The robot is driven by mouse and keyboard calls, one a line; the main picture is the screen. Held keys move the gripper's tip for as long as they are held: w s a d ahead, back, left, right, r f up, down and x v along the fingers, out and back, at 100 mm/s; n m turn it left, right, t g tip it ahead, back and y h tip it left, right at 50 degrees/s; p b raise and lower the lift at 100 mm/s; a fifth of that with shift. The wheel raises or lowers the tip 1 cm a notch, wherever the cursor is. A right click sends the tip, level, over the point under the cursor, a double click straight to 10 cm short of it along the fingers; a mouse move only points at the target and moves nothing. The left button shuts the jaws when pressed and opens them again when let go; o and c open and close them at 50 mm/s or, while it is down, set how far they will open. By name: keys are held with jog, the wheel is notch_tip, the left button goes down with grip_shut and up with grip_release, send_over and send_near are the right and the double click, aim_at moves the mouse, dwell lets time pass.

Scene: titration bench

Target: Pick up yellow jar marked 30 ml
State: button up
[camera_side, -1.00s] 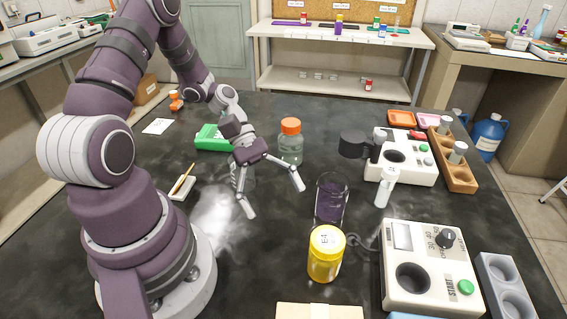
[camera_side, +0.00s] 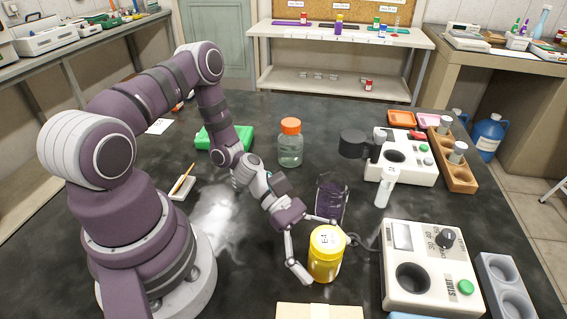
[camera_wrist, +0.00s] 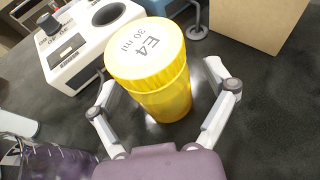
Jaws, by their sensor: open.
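The yellow jar (camera_side: 326,259) stands upright on the black bench in the side view, its lid marked E4. In the wrist view the jar (camera_wrist: 163,85) shows "E4" and "30 ml" on its lid. My gripper (camera_side: 317,248) is open, with its fingers spread to either side of the jar in the side view. In the wrist view my gripper (camera_wrist: 160,88) has one finger left and one right of the jar's lower body, with a visible gap on the right. I cannot tell whether the left finger touches it.
A glass beaker with purple contents (camera_side: 331,200) stands just behind the jar. A white device with a dial (camera_side: 430,270) is to its right. A cardboard-coloured box (camera_side: 318,312) lies in front. An orange-capped bottle (camera_side: 290,145) stands farther back.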

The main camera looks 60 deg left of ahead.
jog(key=c, duration=1.2)
jog(key=shift+c, duration=0.2)
